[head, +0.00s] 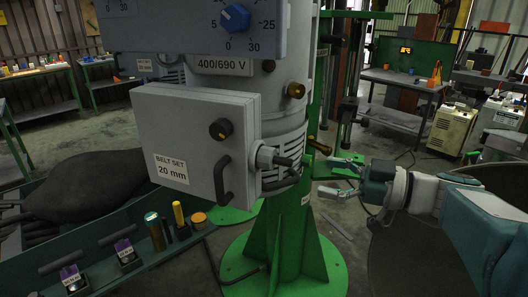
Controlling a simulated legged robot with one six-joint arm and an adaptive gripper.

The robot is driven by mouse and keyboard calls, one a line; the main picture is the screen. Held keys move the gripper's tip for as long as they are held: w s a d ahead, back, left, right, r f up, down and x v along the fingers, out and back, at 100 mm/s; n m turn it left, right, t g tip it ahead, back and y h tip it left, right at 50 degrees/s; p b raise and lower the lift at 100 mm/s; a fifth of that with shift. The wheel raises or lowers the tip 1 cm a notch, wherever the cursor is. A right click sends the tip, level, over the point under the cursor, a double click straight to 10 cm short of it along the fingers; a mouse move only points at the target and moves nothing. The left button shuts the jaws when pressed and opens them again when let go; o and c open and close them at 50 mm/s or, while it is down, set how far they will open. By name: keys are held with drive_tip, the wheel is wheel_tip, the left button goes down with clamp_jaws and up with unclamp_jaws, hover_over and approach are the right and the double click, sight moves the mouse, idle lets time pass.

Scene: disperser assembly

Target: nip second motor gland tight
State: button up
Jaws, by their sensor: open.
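The grey motor housing (285,115) stands upright on the green stand. A third brass piece (318,146) shows lower, at the housing's right edge. A grey connector (265,156) with a black cable projects near the belt box. I cannot tell which fitting is the second gland. My gripper (328,176) is open and empty, its fingers pointing left toward the lower housing. It appears just right of and below the lower brass piece, with depth unclear.
A grey box (195,145) marked "BELT SET 20 mm" has a handle. The green stand foot (240,258) spreads on the floor. A green-edged tray (110,225) at left holds small cylinders and labelled items. Benches (400,80) stand behind; some floor is clear at right.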

sight(274, 160)
drive_tip(key=x, duration=0.7)
drive_tip(key=r+x, duration=0.1)
drive_tip(key=x, duration=0.2)
drive_tip(key=shift+w+a, duration=0.25)
drive_tip(key=shift+w, duration=0.05)
drive_tip(key=shift+d, duration=0.1)
drive_tip(key=c, duration=1.2)
